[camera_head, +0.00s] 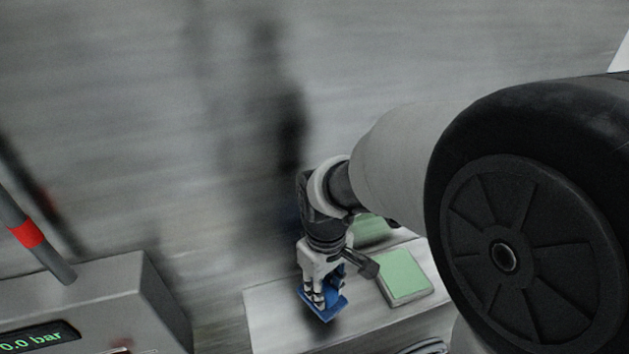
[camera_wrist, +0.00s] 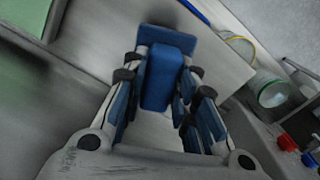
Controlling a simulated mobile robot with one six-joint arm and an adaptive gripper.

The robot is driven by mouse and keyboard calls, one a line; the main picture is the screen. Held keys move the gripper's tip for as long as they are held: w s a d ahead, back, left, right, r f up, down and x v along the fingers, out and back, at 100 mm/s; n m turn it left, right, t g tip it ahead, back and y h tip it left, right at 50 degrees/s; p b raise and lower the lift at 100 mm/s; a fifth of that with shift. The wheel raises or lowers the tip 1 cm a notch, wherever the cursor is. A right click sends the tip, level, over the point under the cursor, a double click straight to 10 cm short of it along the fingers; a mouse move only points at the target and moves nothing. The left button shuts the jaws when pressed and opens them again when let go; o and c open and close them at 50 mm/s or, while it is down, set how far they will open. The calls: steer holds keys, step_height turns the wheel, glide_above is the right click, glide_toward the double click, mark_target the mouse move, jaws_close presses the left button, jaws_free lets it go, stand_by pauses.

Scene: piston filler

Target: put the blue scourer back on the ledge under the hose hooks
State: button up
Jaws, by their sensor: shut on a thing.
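The blue scourer (camera_wrist: 161,78) is between the fingers of my gripper (camera_wrist: 158,100) in the wrist view, with a blue block as grip and a wider flat blue plate at its far end. In the head view my gripper (camera_head: 322,290) points down, shut on the scourer (camera_head: 325,306), over a pale ledge or table surface (camera_head: 268,318). I cannot tell whether the scourer touches that surface. No hose hooks can be made out in either view.
A green pad (camera_head: 403,275) lies on the pale surface just right of my gripper, with another green piece (camera_head: 371,229) behind it. A grey box with a pressure display (camera_head: 45,338) stands at left. The wrist view shows a clear round container (camera_wrist: 272,93) and red knob (camera_wrist: 287,142) at right.

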step_height(320, 180, down, 5)
steer(key=shift+f+b, duration=0.1)
steer(key=shift+b, duration=0.2)
steer(key=shift+s, duration=0.1)
steer(key=o, duration=0.9)
steer(key=shift+o, duration=0.2)
